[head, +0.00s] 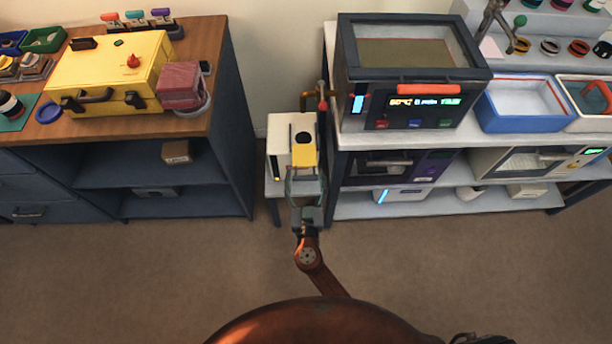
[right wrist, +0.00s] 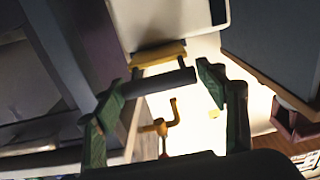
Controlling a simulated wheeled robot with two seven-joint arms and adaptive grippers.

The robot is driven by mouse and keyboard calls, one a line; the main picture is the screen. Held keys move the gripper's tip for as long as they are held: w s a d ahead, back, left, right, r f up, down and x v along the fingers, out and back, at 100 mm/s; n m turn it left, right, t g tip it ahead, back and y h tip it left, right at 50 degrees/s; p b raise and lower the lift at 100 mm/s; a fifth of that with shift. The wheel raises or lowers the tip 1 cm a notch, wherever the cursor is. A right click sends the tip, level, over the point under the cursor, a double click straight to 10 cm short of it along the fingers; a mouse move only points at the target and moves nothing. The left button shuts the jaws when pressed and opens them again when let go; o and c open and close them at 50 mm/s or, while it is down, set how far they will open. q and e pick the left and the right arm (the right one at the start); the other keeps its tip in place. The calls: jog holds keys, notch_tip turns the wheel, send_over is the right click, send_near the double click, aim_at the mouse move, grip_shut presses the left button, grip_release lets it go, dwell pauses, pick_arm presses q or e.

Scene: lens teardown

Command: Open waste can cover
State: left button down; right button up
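The white waste can (head: 279,158) stands in the gap between the two benches in the head view. A yellow piece (head: 303,156) and a black round spot show on it. My right gripper (head: 305,187) is at the near side of the can. In the right wrist view, its two green fingers (right wrist: 165,92) are wide apart. A dark grey bar (right wrist: 158,83) on yellow brackets (right wrist: 158,54) lies between the fingertips, its ends close to them; contact is unclear. A white panel (right wrist: 165,20) shows beyond. My left gripper is out of view.
A wooden-topped bench (head: 215,75) with a yellow case (head: 110,70) is on the left. A white-topped bench (head: 400,138) with a dark oven-like machine (head: 415,70) and a blue tray (head: 520,122) is on the right. The gap is narrow; open floor (head: 130,270) lies in front.

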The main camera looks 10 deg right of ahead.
jog(key=shift+o, duration=0.9)
jog(key=s+a, duration=0.1)
jog(key=s, duration=1.1)
jog(key=shift+a, duration=0.2)
